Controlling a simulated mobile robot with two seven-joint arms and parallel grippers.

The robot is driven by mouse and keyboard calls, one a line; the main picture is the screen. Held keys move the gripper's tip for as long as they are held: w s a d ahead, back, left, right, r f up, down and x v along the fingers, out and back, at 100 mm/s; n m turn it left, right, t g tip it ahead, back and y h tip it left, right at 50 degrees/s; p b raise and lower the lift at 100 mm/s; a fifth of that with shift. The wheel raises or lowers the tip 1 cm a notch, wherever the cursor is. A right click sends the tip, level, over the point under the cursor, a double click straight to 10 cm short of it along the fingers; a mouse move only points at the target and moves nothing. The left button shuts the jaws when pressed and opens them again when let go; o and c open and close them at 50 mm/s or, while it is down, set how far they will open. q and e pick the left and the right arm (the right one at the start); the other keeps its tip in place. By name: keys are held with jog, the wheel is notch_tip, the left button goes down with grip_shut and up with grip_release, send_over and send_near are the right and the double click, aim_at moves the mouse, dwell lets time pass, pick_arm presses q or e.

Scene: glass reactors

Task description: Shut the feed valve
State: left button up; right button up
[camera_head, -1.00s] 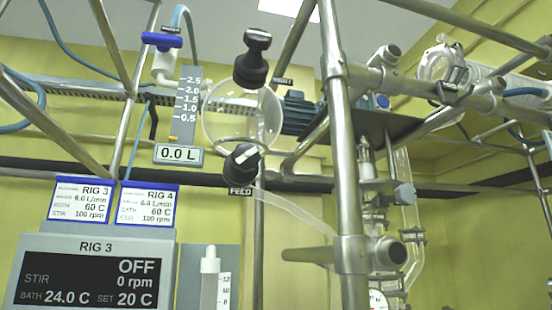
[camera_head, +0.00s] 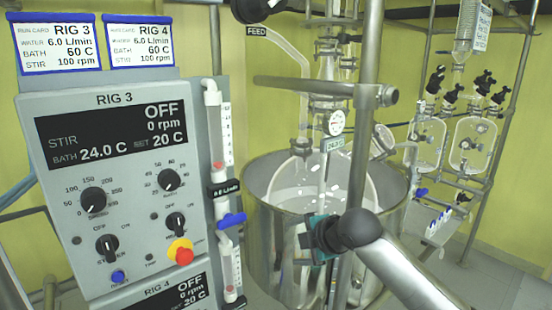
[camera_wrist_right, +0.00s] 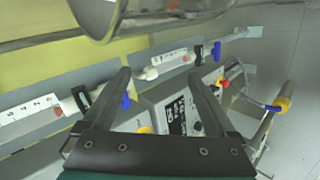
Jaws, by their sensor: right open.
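The feed valve's dark knob (camera_head: 262,8) shows at the top edge of the head view, cut off by the frame. Its FEED label (camera_head: 264,31) hangs just below it. My right gripper (camera_head: 312,242) is in front of the steel vessel, well below the valve; its fingers are hard to make out there. In the right wrist view the right gripper (camera_wrist_right: 160,82) has its two fingers spread, with nothing between them that it holds. My left gripper is in neither view. The valve is not recognizable in the wrist view.
The RIG 3 control panel (camera_head: 118,190) stands at left, with flow tubes (camera_head: 218,130) beside it. A steel bath vessel (camera_head: 270,235) holds glassware. An upright steel pole (camera_head: 366,120) and a horizontal bar (camera_head: 305,87) stand near the valve. More glass rigs (camera_head: 470,145) stand at right.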

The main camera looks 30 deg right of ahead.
jog(key=s+r+n+t+p, duration=0.15)
jog(key=r+n, duration=0.45)
jog(key=r, duration=1)
jog(key=s+r+n+t, duration=0.25)
jog(key=r+n, duration=0.35)
jog(key=r, duration=1.1)
jog(key=s+a+r+n+t+y, duration=0.15)
jog(key=s+r+n, duration=0.25)
jog(key=r, duration=0.4)
jog(key=s+r+n+t, duration=0.3)
jog(key=r+n, duration=0.1)
jog(key=r, duration=0.4)
jog(key=shift+g+y, duration=0.25)
jog(key=shift+y, duration=0.1)
jog(key=shift+w+a+f+p, duration=0.1)
jog(key=shift+w+a+p, duration=0.15)
jog(key=shift+w+p, duration=2.05)
jog(key=shift+w+a+r+p, duration=0.1)
jog(key=shift+w+a+p, duration=0.2)
jog(key=shift+w+p, duration=2)
jog(key=shift+w+a+f+p, duration=0.1)
jog(key=shift+w+a+p, duration=0.15)
jog(key=shift+w+p, duration=2.05)
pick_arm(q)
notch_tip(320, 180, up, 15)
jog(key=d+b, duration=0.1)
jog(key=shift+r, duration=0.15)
pick_arm(e)
jog(key=shift+w, duration=0.45)
jog(key=shift+c, duration=0.2)
